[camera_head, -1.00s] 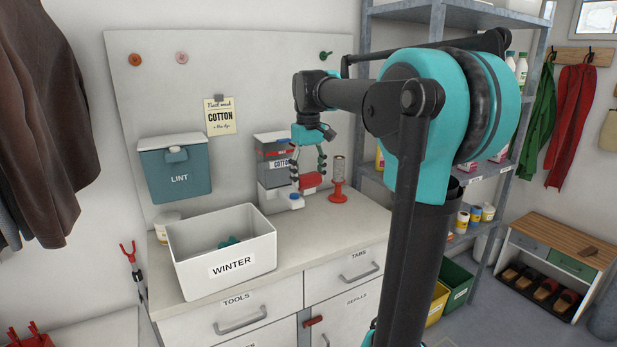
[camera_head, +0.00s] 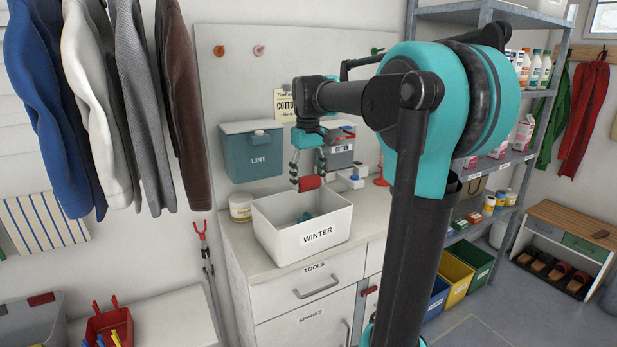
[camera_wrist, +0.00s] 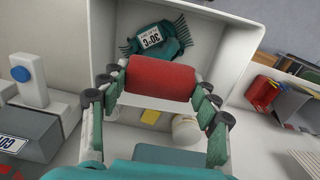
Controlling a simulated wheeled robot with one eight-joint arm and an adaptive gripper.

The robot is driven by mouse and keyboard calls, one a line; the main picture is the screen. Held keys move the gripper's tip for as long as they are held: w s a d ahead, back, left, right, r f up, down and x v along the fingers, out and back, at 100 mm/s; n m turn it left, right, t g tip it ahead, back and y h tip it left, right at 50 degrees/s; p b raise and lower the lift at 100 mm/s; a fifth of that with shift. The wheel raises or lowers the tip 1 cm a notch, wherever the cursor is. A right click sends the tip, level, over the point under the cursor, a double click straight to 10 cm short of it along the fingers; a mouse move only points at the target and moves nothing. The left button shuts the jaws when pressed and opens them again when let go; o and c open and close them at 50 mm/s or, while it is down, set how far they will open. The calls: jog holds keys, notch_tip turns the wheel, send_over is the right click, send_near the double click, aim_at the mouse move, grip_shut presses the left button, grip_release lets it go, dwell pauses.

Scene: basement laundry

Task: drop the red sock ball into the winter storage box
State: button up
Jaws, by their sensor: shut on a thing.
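My gripper (camera_head: 308,184) is shut on the red sock ball (camera_head: 309,183), a small red roll. The white winter storage box (camera_head: 277,242), labelled WINTER, stands on the counter. In the head view the ball is above the box's back part. In the wrist view the ball (camera_wrist: 160,79) is between the fingertips, with the open box (camera_wrist: 211,20) below and beyond it. A teal fringed item (camera_wrist: 158,36) with a white 30°C tag lies inside the box; part of it is hidden by the ball.
A cream tub (camera_head: 240,207) stands left of the box. The cotton dispenser (camera_head: 341,152) is at its right, close behind. A teal LINT bin (camera_head: 253,152) hangs on the back panel. Clothes (camera_head: 124,110) hang at the left.

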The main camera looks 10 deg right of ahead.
aim_at(308, 176)
jog(key=shift+f, duration=2.95)
jog(key=o, duration=1.2)
jog(key=shift+o, duration=0.2)
jog(key=shift+r, duration=0.1)
notch_tip(308, 176, up, 12)
jog(key=shift+f, duration=0.1)
